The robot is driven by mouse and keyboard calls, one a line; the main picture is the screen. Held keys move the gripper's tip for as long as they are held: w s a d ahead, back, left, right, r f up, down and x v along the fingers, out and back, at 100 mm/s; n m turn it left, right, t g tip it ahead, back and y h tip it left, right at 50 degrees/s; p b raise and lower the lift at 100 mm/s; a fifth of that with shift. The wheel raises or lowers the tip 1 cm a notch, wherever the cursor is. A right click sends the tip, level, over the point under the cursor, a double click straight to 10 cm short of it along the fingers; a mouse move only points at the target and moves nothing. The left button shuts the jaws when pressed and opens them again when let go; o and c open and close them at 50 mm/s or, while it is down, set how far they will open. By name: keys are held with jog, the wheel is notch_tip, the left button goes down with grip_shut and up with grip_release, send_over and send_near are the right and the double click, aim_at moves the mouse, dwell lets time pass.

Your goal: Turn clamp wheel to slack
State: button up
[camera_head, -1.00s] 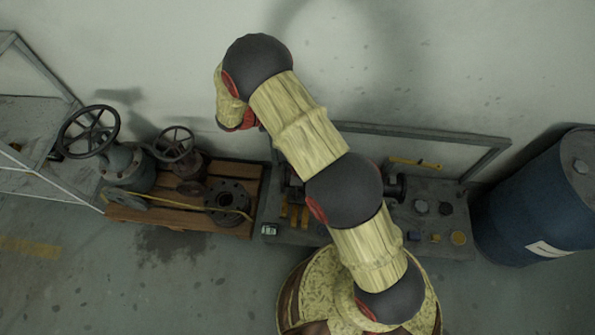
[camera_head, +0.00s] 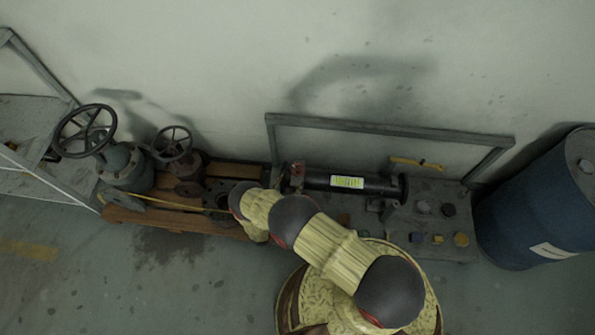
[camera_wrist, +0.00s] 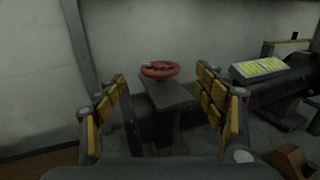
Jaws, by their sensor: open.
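The red clamp wheel (camera_wrist: 160,69) lies flat on top of a dark grey clamp bracket (camera_wrist: 168,92) in the wrist view. My gripper (camera_wrist: 163,88) is open, its yellow-padded fingers left and right of the picture. The wheel shows beyond the fingertips, between them and apart from both. Nothing is held. In the head view a small reddish part (camera_head: 297,169) shows at the left end of the black pipe (camera_head: 325,180); I cannot tell its shape. My arm's links hide my gripper in the head view.
The pipe with its yellow label lies on a grey bench (camera_head: 460,222) with a rear frame (camera_head: 390,128). A wooden pallet (camera_head: 130,216) with handwheel valves (camera_head: 125,165) stands left. A blue drum (camera_head: 535,205) stands right. A frame post (camera_wrist: 80,45) rises left of the wheel.

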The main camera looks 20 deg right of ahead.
aim_at(295, 175)
jog(key=shift+w+d+f, duration=0.1)
jog(key=shift+d+f, duration=0.05)
jog(key=shift+f, duration=0.1)
jog(key=b+x, duration=0.2)
jog(key=x, duration=0.5)
jog(key=shift+w, duration=0.1)
jog(key=shift+c, duration=1.4)
jog(key=c, duration=0.9)
